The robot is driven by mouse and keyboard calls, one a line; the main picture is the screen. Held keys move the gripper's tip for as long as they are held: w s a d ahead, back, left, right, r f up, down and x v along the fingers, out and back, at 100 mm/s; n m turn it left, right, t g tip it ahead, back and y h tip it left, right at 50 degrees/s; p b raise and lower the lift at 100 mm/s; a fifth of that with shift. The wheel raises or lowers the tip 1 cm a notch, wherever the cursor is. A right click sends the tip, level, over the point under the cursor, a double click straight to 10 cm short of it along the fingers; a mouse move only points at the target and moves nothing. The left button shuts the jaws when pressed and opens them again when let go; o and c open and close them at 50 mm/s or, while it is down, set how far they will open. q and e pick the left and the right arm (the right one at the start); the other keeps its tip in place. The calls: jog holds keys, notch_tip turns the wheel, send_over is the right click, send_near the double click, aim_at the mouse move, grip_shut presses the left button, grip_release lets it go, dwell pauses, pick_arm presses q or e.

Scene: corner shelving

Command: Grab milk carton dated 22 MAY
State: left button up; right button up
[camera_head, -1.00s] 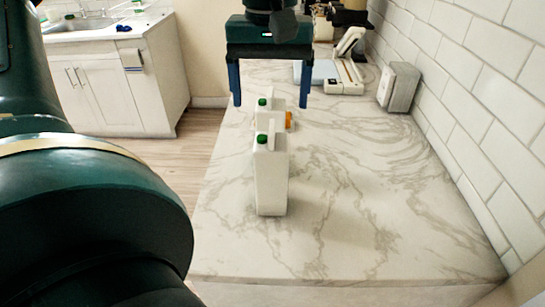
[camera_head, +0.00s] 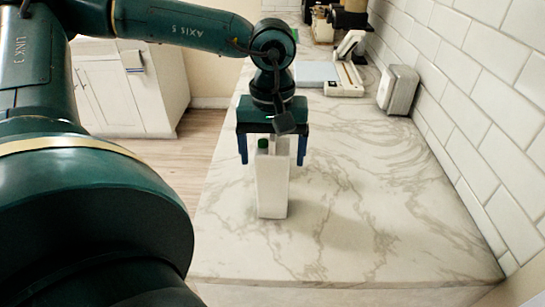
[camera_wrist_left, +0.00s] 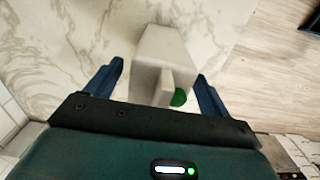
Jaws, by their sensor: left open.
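A white milk carton (camera_head: 272,188) with a green cap stands upright on the marble counter in the head view. My left gripper (camera_head: 272,162) is over the counter, open, at the height of the carton's top and apparently just behind it. In the left wrist view, a white carton (camera_wrist_left: 168,48) with a green cap shows between and beyond the open fingers of the left gripper (camera_wrist_left: 160,76), with gaps on both sides. The second carton seen earlier is hidden in the head view by the gripper and front carton. No date is readable. My right gripper is not in view.
The marble counter (camera_head: 370,220) is clear to the right and in front of the carton. A tiled wall (camera_head: 490,130) bounds it on the right. A grey box (camera_head: 397,89) stands by the wall, and a white device (camera_head: 344,78) lies farther back. Floor lies left of the counter.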

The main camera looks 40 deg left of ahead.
pick_arm(q)
grip_shut()
dwell(0.8)
jog(key=shift+r, duration=0.1)
